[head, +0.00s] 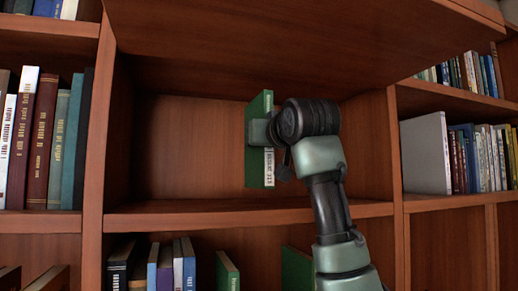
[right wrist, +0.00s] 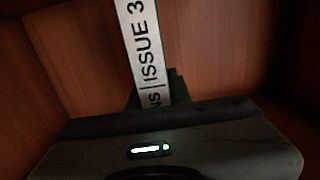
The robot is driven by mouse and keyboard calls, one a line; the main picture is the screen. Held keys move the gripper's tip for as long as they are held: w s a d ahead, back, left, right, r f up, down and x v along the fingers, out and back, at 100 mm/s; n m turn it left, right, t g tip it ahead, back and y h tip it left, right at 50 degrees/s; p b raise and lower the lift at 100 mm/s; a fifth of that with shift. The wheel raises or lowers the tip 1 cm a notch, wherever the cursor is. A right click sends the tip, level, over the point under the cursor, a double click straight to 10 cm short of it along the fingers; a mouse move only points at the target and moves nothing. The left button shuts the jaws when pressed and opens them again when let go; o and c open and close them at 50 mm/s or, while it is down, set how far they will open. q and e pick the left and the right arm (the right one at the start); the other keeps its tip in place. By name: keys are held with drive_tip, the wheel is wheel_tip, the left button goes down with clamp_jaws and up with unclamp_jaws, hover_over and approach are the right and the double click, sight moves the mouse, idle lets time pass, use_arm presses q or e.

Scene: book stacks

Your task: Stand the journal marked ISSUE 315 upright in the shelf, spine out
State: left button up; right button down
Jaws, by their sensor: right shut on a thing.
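The journal is a thin green volume (head: 258,150) in the head view, upright inside the empty middle shelf compartment. A white spine label runs down its right edge. In the right wrist view the label (right wrist: 143,50) reads "ISSUE 3" with the rest cut off, and the spine faces my wrist camera. My right gripper (head: 262,132) is shut on the journal, with my arm coming from the lower right. Its fingers are mostly hidden in the right wrist view. The journal's lower end is near the shelf board (head: 230,213); I cannot tell whether it touches. My left gripper is not in view.
The middle compartment is otherwise empty, with free room on both sides of the journal. Books (head: 42,140) fill the left compartment. A grey-white volume (head: 426,153) and several books stand at the right. More books (head: 165,268) stand below. An upper panel (head: 250,50) overhangs the compartment.

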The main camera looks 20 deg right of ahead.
sight(259, 157)
wheel_tip(259, 157, down, 2)
drive_tip(key=shift+f, duration=0.65)
drive_tip(key=shift+s, duration=0.1)
drive_tip(key=c, duration=1.3)
unclamp_jaws()
drive_tip(key=shift+f, duration=0.15)
